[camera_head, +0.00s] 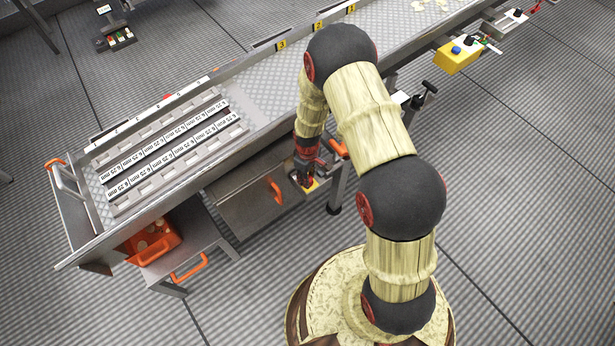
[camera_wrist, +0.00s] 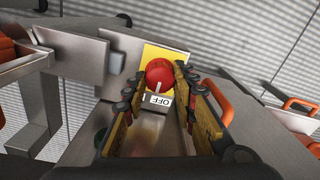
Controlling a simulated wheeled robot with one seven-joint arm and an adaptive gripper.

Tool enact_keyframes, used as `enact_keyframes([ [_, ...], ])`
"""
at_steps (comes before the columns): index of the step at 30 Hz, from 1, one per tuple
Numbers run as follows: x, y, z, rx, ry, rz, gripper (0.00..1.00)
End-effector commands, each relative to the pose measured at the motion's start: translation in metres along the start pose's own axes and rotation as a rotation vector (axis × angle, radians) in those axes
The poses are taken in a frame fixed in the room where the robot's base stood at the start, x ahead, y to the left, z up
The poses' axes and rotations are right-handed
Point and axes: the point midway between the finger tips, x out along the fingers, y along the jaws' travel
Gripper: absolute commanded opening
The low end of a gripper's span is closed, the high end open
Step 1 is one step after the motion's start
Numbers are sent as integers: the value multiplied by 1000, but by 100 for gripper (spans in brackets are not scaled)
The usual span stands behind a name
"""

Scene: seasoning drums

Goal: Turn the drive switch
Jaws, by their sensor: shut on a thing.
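The drive switch (camera_wrist: 159,72) is a red round knob with a pale pointer line, on a yellow plate (camera_wrist: 163,53) with a white label (camera_wrist: 161,100) reading OFF. The pointer line runs down toward the label. My gripper (camera_wrist: 160,80) has one finger on each side of the knob and is shut on it. In the head view my gripper (camera_head: 305,179) reaches down beside the table's front edge, at a small yellow plate (camera_head: 312,185). The knob itself is mostly hidden there.
A long metal table (camera_head: 262,92) carries slotted racks (camera_head: 165,150) with labels. Below are a drawer (camera_head: 245,195) with an orange handle and an open drawer holding an orange bin (camera_head: 155,240). A yellow control box (camera_head: 457,56) hangs at the upper right. The floor in front is clear.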

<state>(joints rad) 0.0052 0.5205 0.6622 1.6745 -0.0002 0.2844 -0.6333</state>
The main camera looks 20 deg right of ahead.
Motion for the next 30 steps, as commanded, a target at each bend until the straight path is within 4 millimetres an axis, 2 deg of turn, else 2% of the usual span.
enact_keyframes([
  [9,0,0,0,0,0,0,2],
  [20,-1,0,0,72,0,0,2],
  [30,-1,0,0,336,-1,0,2],
])
